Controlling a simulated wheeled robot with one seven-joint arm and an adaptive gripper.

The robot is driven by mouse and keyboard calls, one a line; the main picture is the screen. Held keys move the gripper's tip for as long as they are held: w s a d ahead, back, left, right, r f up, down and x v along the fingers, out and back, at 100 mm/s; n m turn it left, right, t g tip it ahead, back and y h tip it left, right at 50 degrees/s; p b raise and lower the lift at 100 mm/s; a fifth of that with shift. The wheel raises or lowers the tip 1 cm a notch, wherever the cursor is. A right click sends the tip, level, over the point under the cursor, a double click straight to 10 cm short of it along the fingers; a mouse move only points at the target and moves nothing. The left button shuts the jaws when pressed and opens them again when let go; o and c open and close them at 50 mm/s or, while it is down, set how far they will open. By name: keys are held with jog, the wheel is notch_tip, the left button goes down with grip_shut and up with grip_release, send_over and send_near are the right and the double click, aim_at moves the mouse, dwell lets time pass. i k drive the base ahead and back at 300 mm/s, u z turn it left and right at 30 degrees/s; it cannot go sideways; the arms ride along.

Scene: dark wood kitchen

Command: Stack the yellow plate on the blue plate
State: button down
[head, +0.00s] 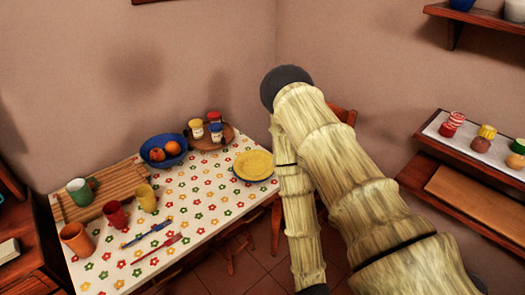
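The yellow plate (254,164) lies near the right edge of the flower-patterned table. A thin dark, bluish edge (240,178) shows beneath its near rim. This may be the blue plate, mostly hidden under the yellow one, but I cannot tell for sure. My arm rises on the right and bends at a dark joint near the back wall. My gripper is not visible in the head view, and nothing seems to touch the yellow plate.
A blue bowl (151,158) with fruit and a round wooden tray (229,136) with jars stand behind the plate. Mugs (116,216) and a wooden board (119,176) are at left. Cutlery (147,233) lies in front. A chair (342,114) and a wall shelf (440,137) are at right.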

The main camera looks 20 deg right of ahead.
aim_at(252, 165)
jog(key=z, duration=0.45)
jog(key=k, duration=0.6)
jog(key=z, duration=0.75)
jog(key=i, duration=1.35)
jog(key=u, duration=0.85)
